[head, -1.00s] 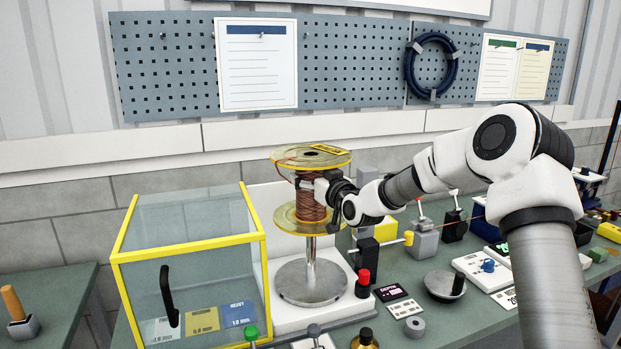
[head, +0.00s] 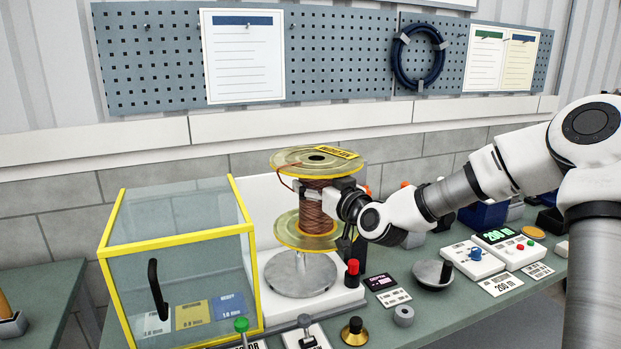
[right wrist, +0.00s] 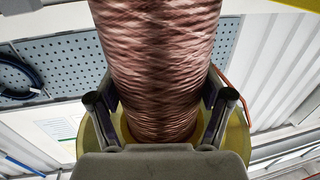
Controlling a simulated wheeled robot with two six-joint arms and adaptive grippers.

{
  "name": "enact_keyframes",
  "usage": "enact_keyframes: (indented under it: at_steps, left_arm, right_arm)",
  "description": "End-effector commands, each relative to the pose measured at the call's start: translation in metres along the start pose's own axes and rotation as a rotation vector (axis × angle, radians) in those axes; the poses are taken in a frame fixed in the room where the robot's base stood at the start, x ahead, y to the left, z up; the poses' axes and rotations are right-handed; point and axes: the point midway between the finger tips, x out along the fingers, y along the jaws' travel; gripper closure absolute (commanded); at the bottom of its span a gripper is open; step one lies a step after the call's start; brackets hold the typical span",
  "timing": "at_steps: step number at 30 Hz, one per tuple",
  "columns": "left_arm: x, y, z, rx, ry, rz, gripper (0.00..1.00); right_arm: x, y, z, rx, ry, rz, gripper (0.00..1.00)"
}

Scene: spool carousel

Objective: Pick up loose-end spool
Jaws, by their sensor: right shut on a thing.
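The spool (head: 316,208) has reddish-brown copper wire between two clear yellow flanges, the top one bearing a yellow label. It stands upright, and a strand of wire loops out at its upper left. My right gripper (head: 335,198) is shut on the wound core, from the right. In the right wrist view, the fingers (right wrist: 160,102) flank the copper winding (right wrist: 158,60), and a thin orange strand shows at right. My left gripper is not in view.
A yellow-framed clear box (head: 180,238) with a black handle stands close left of the spool. A red-topped black post (head: 352,272), a dark round dish (head: 433,274) and grey and brass knobs stand at right and front. A pegboard (head: 330,55) is behind.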

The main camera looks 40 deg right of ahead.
Motion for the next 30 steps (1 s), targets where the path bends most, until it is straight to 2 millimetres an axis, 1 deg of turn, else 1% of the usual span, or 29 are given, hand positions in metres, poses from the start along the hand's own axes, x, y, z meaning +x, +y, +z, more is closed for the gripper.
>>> enact_keyframes:
  at_steps: [1, 3, 16, 21, 25, 30]
  left_arm:
    - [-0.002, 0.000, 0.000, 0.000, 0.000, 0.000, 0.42]
    - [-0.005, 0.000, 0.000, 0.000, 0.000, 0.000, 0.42]
    - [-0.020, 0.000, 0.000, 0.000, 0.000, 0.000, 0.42]
    - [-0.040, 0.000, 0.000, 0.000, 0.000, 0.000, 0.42]
    - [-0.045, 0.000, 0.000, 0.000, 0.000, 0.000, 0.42]
    - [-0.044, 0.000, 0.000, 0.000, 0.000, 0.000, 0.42]
  right_arm:
    - [-0.005, 0.000, -0.005, 0.001, 0.009, 0.002, 0.91]
    - [-0.013, -0.001, -0.006, 0.001, 0.010, 0.003, 0.91]
    - [-0.060, -0.010, -0.006, 0.002, 0.008, 0.001, 0.91]
    - [-0.078, -0.013, -0.008, 0.004, 0.006, 0.001, 0.91]
    - [-0.087, -0.015, -0.006, 0.001, 0.007, 0.001, 0.91]
    - [-0.089, -0.015, -0.003, -0.004, 0.007, 0.002, 0.91]
